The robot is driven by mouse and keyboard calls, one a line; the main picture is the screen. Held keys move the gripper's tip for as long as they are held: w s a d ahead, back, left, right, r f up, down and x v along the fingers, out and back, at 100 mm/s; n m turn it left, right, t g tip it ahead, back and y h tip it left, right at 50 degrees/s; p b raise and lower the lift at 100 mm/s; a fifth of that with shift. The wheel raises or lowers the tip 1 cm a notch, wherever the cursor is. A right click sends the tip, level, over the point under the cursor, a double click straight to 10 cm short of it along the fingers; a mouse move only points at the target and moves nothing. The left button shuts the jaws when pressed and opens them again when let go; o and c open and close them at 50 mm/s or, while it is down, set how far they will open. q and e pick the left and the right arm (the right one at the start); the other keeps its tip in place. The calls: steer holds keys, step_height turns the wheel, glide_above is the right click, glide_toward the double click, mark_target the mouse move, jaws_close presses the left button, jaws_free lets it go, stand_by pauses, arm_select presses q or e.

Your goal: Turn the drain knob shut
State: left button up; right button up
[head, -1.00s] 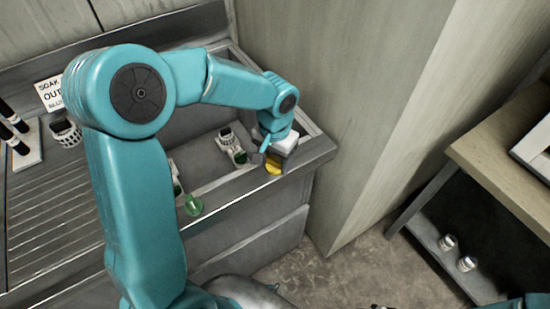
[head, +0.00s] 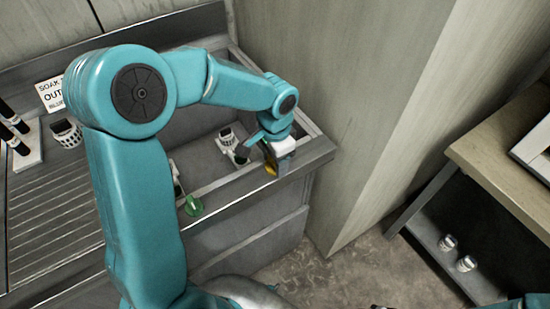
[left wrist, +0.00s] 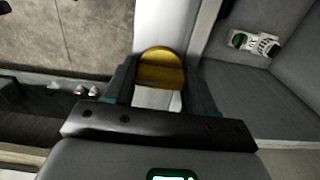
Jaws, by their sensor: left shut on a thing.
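A yellow knob (head: 270,169) sits on the front rim of the grey sink, near its right end. My left gripper (head: 272,160) reaches down to it and is shut on it. In the left wrist view the yellow knob (left wrist: 162,70) shows between the two fingers of my left gripper (left wrist: 160,82). A green knob (head: 193,205) sits further left on the same front face, apart from the gripper. No label shows which knob is the drain knob. My right gripper is not clearly in view.
A white liner basket (head: 231,144) lies in the sink (head: 318,152); it also shows in the left wrist view (left wrist: 252,42). A sign (head: 50,92) and another basket (head: 66,134) stand at left. A wooden wall adjoins the sink's right side. A shelf table (head: 500,165) stands at right.

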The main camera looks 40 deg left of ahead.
arm_select(q)
steer(key=o, duration=1)
steer(key=shift+o, duration=0.2)
step_height(320, 180, up, 16)
steer(key=shift+r, duration=0.2)
